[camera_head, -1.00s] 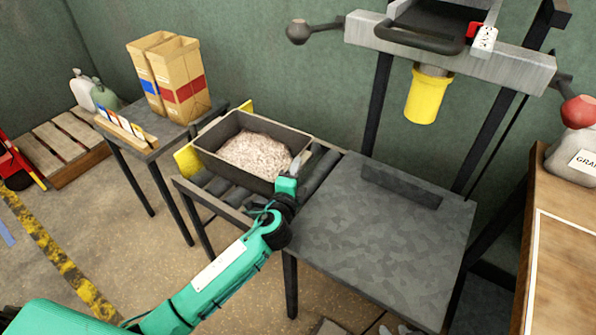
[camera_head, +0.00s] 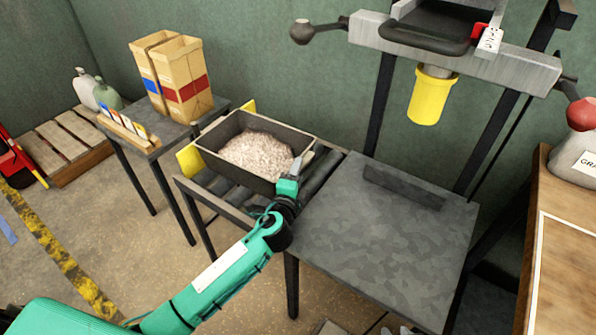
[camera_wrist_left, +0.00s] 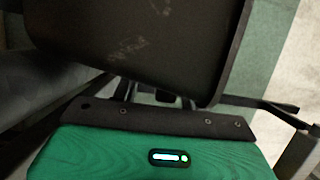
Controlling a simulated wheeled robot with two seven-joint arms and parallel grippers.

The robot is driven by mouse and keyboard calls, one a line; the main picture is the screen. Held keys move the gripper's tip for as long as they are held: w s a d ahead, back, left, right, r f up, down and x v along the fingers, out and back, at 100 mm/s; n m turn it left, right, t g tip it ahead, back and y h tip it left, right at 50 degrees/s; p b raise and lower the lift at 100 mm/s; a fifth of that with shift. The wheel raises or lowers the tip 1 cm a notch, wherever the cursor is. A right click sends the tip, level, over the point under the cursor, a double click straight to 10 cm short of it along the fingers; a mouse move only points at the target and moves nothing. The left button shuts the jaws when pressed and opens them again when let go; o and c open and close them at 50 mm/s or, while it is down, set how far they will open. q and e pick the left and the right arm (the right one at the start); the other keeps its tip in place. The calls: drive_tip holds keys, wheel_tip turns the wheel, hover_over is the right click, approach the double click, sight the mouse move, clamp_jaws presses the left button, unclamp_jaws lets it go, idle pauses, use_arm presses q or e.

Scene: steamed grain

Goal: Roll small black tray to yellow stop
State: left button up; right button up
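The small black tray (camera_head: 228,168) holds pale grain (camera_head: 258,153) and sits on the roller stand (camera_head: 240,208) in the head view. The yellow stop (camera_head: 190,159) is at the rollers' left end, right beside the tray's left end. Another yellow piece (camera_head: 248,107) shows behind the tray. My left gripper (camera_head: 296,166) is at the tray's right end, against or very close to its wall. In the left wrist view the dark tray wall (camera_wrist_left: 140,50) fills the space before the gripper. The fingers are mostly hidden there, so their opening does not show. My right gripper is out of view.
A grey metal table (camera_head: 375,245) adjoins the rollers on the right, under a press with a yellow cylinder (camera_head: 432,95). A side table with paper bags (camera_head: 180,80) and small cards (camera_head: 125,125) stands at the left. Bare rollers (camera_head: 322,172) lie right of the tray.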

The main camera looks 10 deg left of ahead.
use_arm(q)
drive_tip(key=shift+o, duration=0.4)
drive_tip(key=shift+w+r, duration=0.1)
drive_tip(key=shift+r, duration=0.15)
use_arm(e)
drive_tip(key=shift+a, duration=0.1)
use_arm(q)
drive_tip(key=s, duration=1.4)
drive_tip(key=shift+a, duration=0.15)
use_arm(e)
drive_tip(key=shift+s+d+f+g+h, duration=0.15)
drive_tip(key=shift+s+d+g+h, duration=0.15)
drive_tip(key=shift+d+g, duration=0.3)
use_arm(q)
drive_tip(key=shift+w, duration=0.1)
